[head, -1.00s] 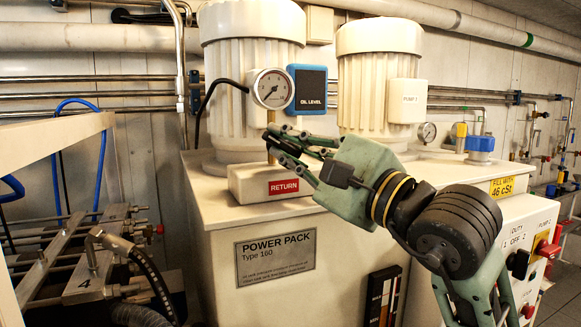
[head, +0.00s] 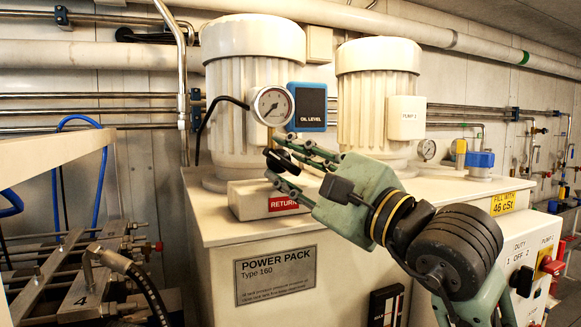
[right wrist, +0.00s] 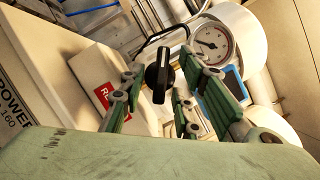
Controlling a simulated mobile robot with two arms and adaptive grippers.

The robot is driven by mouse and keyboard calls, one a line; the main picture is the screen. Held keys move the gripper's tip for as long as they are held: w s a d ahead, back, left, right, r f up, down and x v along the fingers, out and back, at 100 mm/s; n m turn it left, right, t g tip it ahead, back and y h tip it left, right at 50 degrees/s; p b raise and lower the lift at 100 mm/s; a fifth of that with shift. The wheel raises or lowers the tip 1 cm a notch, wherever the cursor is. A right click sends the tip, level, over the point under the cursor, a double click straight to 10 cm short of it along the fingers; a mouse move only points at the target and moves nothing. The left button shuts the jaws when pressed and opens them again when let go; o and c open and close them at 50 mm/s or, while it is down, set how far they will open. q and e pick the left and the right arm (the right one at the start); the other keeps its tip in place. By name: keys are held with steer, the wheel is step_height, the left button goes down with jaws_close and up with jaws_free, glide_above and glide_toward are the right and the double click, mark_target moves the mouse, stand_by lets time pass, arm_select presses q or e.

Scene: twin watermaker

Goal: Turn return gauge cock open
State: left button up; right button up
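The return gauge cock's black knob (right wrist: 158,75) has a pale line along it and points up and down in the right wrist view. In the head view the black knob (head: 285,161) shows partly between my right fingers, above the RETURN label (head: 283,203). My right gripper (head: 277,158) is open, with its fingers on either side of the knob. In the right wrist view a gap shows on the knob's left; contact on the right is unclear. The round pressure gauge (head: 272,106) sits above. My left gripper is not in view.
The blue OIL LEVEL box (head: 308,105) is right of the gauge, close above my right fingers. Two large ribbed motors (head: 252,85) stand on the power pack (head: 276,268). Hoses and a metal rack (head: 70,270) are at the left.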

steer(key=shift+s+d, duration=0.1)
steer(key=v, duration=1.2)
